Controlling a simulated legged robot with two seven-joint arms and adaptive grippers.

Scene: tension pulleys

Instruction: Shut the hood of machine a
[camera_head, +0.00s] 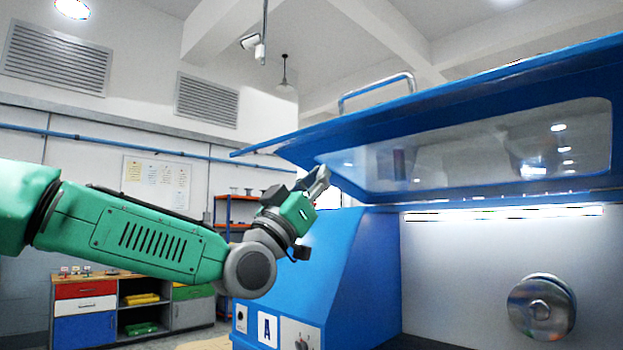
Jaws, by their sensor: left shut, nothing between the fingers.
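Machine A (330,270) is a blue machine with a letter A label on its front left side. Its hood (290,152) is blue with a clear window (480,150) and a metal handle (376,88) on top. The hood stands raised, and the lit inside of the machine shows below it. My left gripper (322,180) is shut and empty, close to the underside of the hood near its left end. I cannot tell whether it touches the hood. My right gripper is not in view.
A metal pulley (541,307) sits on the pale back wall inside the machine at the right. A cabinet with coloured drawers (84,309) and an orange shelf (233,212) stand behind, against the far wall.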

